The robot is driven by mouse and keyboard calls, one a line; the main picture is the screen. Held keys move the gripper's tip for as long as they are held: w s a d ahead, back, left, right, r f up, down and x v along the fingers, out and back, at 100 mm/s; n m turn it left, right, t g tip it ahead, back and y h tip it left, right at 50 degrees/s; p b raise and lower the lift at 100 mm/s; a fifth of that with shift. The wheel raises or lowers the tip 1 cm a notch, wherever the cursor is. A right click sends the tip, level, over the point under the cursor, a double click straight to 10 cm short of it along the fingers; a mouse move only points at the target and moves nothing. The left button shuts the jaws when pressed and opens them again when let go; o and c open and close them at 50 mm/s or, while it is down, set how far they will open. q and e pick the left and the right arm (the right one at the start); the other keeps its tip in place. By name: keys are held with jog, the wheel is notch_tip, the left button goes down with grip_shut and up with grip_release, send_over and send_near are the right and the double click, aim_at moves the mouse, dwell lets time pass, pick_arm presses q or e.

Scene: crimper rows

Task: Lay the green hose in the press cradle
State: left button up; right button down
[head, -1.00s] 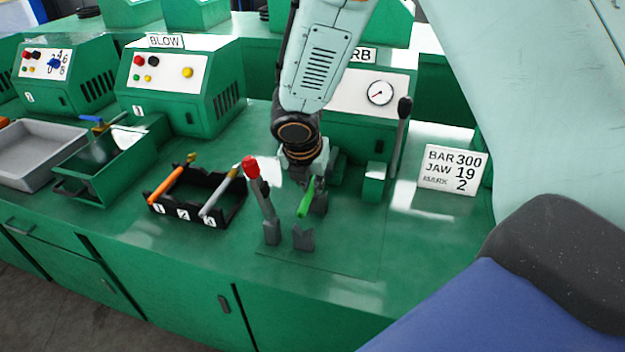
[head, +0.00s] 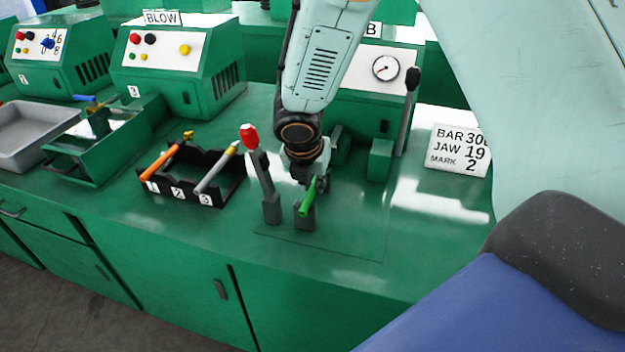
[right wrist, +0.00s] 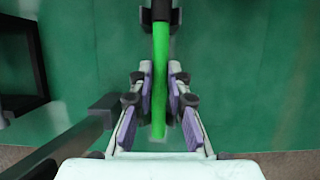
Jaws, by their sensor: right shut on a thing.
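The green hose (head: 308,197) is held by my right gripper (head: 312,180) over the bench, its near end tilted down toward the front. In the right wrist view the green hose (right wrist: 160,75) runs between the purple pads of my right gripper (right wrist: 159,100), with a black part at its far end. In the head view the hose's near end overlaps the grey front block of the press cradle (head: 304,221); I cannot tell whether it touches. The rear of the cradle is hidden behind the gripper. My left gripper is not in view.
A red-topped lever (head: 257,165) stands just left of the cradle. A black rack (head: 220,190) with an orange and a grey hose lies further left. Behind stands the gauge machine (head: 365,110), with a sign (head: 458,148) at right. The bench front is clear.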

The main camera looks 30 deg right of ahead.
jog(key=c, duration=1.2)
grip_release()
jog(key=shift+a, duration=0.15)
jog(key=v, duration=1.2)
jog(key=shift+s, duration=0.15)
